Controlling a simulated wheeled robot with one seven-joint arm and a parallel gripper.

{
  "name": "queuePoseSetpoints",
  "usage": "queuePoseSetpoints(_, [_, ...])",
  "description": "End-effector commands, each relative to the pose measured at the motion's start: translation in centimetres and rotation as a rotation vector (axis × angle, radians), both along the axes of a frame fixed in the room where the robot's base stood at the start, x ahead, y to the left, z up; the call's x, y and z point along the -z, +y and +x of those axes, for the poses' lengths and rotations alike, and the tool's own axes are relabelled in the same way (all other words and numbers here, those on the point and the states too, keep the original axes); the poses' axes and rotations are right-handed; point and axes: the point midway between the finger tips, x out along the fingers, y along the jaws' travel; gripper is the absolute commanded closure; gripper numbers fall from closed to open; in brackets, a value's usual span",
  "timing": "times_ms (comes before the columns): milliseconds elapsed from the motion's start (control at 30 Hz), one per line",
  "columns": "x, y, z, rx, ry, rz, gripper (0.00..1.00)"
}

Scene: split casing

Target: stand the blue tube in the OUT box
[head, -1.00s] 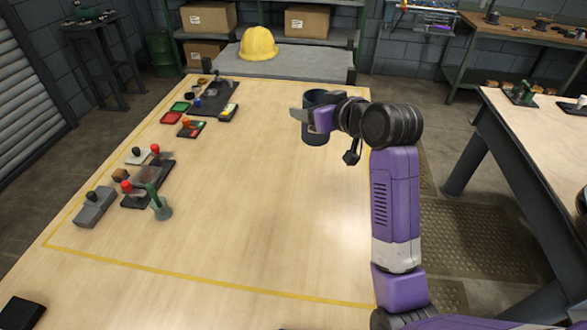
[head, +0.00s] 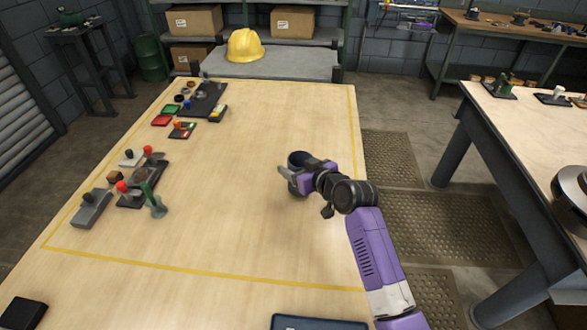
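The blue tube is a dark, wide cylinder (head: 298,158) right of the table's middle. Its round rim shows above my gripper, and most of its body is hidden behind the gripper. My gripper (head: 290,178) is around the tube, with a grey finger on the near left side, and appears shut on it. I cannot tell how far the tube is above the table. A dark blue, tray-like edge (head: 318,322) shows at the bottom of the view, mostly cut off. No OUT label is readable, so I cannot tell whether it is the OUT box.
A green standing part (head: 154,203), a grey block (head: 91,209) and knobbed parts are at the table's left. Red and green pieces (head: 170,110) and a dark tray (head: 205,98) lie at the far left. The table's middle is clear. Another table (head: 530,130) stands right.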

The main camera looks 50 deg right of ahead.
Motion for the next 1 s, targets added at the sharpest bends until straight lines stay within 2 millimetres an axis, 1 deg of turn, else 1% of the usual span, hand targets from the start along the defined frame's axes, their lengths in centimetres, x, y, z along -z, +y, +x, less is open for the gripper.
queuePoseSetpoints(33, [0.6,0.0,0.0,0.000,0.001,0.000,0.81])
queuePoseSetpoints(100, [1.0,0.0,0.0,0.000,0.000,-0.001,0.81])
queuePoseSetpoints(367, [1.1,0.0,0.0,0.000,-0.001,-0.001,0.81])
queuePoseSetpoints(533, [1.6,0.0,0.0,0.000,-0.001,-0.001,0.81])
queuePoseSetpoints(567, [1.5,0.0,0.0,0.000,-0.001,-0.001,0.34])
queuePoseSetpoints(633, [1.5,0.0,0.0,0.000,-0.001,-0.001,0.21])
queuePoseSetpoints(667, [1.5,0.0,0.0,0.000,-0.001,-0.001,0.17])
queuePoseSetpoints(1000, [1.3,0.0,0.0,0.000,-0.001,-0.001,0.17])
